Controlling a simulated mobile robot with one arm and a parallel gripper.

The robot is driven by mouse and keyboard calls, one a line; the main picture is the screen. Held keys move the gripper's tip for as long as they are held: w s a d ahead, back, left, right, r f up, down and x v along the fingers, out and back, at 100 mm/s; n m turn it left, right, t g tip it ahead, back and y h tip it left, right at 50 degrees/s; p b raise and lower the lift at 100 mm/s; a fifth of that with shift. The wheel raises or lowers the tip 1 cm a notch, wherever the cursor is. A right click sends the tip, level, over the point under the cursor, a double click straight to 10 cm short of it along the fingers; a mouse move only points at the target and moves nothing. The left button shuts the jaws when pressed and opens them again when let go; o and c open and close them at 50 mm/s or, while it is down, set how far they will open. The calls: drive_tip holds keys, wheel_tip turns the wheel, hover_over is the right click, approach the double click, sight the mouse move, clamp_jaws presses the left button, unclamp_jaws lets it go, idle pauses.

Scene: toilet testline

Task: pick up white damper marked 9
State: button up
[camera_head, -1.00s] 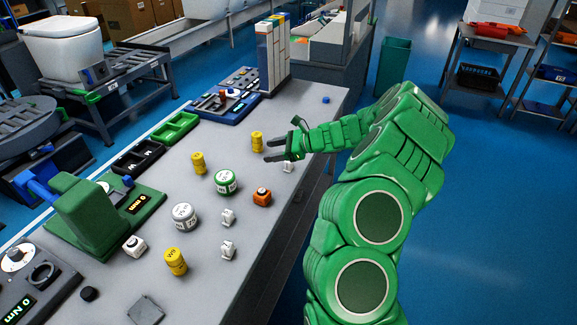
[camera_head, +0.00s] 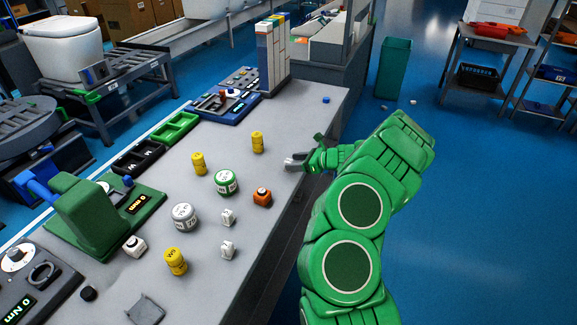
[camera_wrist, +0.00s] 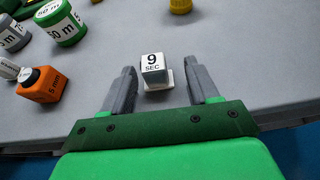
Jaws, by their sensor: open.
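The white damper marked 9 (camera_wrist: 153,63) stands on the grey table in the wrist view, with "9 SEC" on its face and a white base below. My gripper (camera_wrist: 163,76) is open, with one grey finger on each side of the damper and gaps to both. In the head view my gripper (camera_head: 292,163) is low at the table's right edge.
Left of my gripper are an orange block (camera_head: 262,197), a green-and-white cylinder (camera_head: 227,183), a grey-and-white cylinder (camera_head: 184,217) and yellow cylinders (camera_head: 257,142). Two other small white dampers (camera_head: 228,217) (camera_head: 227,250) stand nearer. The table's edge is close below my gripper.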

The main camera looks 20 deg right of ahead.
sight(286, 162)
drive_tip(key=x, duration=0.4)
drive_tip(key=shift+s+a+r, duration=0.15)
drive_tip(key=shift+s+a, duration=0.05)
drive_tip(key=shift+a, duration=0.1)
drive_tip(key=shift+w+a, duration=0.25)
drive_tip(key=shift+w, duration=0.05)
drive_tip(key=c, duration=1)
drive_tip(key=shift+c, duration=0.2)
